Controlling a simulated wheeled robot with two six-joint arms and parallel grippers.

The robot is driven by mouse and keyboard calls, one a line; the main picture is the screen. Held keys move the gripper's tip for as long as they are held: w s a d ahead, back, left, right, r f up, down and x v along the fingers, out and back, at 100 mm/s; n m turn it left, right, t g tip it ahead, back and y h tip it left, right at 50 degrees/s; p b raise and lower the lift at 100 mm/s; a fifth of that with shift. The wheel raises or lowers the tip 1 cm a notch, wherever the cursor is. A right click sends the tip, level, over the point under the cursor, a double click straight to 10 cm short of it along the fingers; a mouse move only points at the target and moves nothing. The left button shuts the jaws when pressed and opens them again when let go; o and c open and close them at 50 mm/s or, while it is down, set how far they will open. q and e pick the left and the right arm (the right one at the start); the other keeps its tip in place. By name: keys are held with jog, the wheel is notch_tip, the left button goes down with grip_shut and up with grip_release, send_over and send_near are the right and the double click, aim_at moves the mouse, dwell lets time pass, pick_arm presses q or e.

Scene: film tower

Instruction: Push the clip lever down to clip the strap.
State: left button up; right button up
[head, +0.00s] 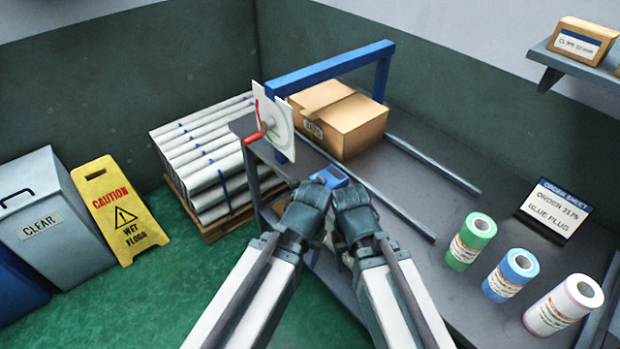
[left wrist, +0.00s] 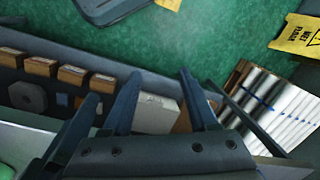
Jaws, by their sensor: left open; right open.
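A red-handled lever (head: 256,134) sticks out from a white dial plate (head: 276,112) on the blue arch. My left gripper (head: 312,188) and right gripper (head: 343,187) are side by side at the bench's front edge, close to the blue block, both open. Their fingertips are partly hidden in the head view. My left gripper's open fingers (left wrist: 158,75) show in the left wrist view, with nothing visible held between them.
A carton (head: 352,130) sits under the blue arch (head: 330,68). Green, blue and white rolls (head: 472,242) and an order sheet stand at the right of the bench. A pallet of wrapped rolls (head: 205,150), caution sign (head: 118,212) and grey bin (head: 60,215) are left.

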pick_arm(q)
jog(key=shift+r, duration=0.1)
jog(key=shift+c, duration=1.1)
jog(key=shift+m+h, duration=0.3)
jog(key=shift+h, duration=0.1)
jog(key=w+r+p, duration=0.1)
jog(key=r+p, duration=0.1)
jog(key=w+r+p, duration=0.2)
jog(key=shift+w+d+r, duration=0.1)
grip_shut()
jog(key=w+a+r+m+t+h+p, duration=0.1)
jog(key=w+a+r+p, duration=0.1)
jog(key=w+r+p, duration=0.6)
jog(key=w+a+r+m+t+h+p, duration=0.1)
jog(key=w+a+r+h+p, duration=0.1)
jog(key=w+r+p, duration=0.7)
jog(key=shift+r+m+t+h+p, duration=0.3)
jog(key=shift+r+m+t, duration=0.1)
jog(key=shift+r, duration=0.3)
